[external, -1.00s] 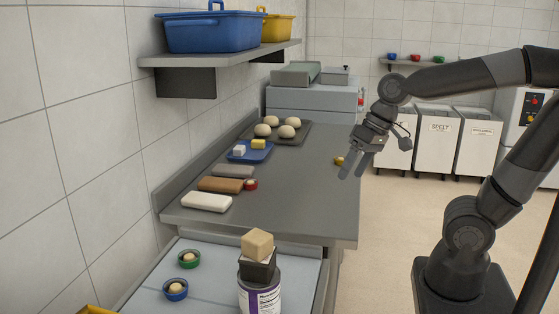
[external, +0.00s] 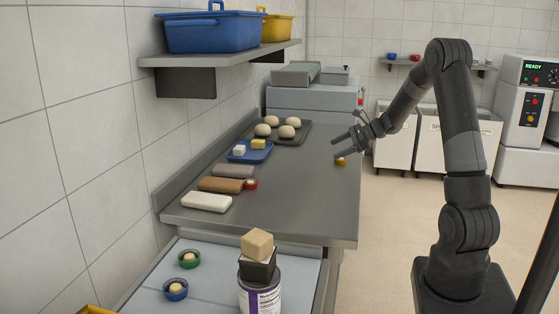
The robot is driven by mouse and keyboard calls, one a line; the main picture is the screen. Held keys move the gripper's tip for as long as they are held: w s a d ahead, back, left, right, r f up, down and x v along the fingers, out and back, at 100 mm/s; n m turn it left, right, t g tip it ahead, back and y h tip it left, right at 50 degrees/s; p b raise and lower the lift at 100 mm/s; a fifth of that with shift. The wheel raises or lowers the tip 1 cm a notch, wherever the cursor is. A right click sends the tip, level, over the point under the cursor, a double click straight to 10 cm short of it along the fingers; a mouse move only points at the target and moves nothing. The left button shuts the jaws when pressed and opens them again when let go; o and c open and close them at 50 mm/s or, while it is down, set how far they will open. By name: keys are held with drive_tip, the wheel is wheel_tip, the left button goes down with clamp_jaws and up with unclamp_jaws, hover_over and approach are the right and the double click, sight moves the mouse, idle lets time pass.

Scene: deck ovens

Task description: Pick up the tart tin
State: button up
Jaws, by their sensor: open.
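Several small round coloured tins that look like tart tins are in view, and I cannot tell which one the task names. A yellow tin (external: 341,161) sits near the right edge of the grey counter. A red tin (external: 251,184) sits beside a brown block. A green tin (external: 189,259) and a blue tin (external: 176,289), each with a pale ball inside, are on the near surface. My gripper (external: 337,148) is open and empty, its fingers pointing left, just above the yellow tin. Contact with the tin cannot be made out.
The counter (external: 300,205) has free room in its middle and right. A dark tray (external: 277,139) with dough balls, a blue tray (external: 240,158) and several blocks line its left side. A can (external: 260,299) with a stacked dark box and tan cube stands in front.

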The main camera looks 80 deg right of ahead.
drive_tip(key=s+d+f+m+t+h, duration=0.1)
drive_tip(key=s+d+f+m+h, duration=0.45)
drive_tip(key=s+d, duration=0.6)
drive_tip(key=shift+m+y, duration=0.75)
drive_tip(key=x, duration=1.3)
drive_tip(key=shift+d+r, duration=0.1)
drive_tip(key=shift+s, duration=0.1)
drive_tip(key=shift+c, duration=0.5)
drive_tip(key=c, duration=0.9)
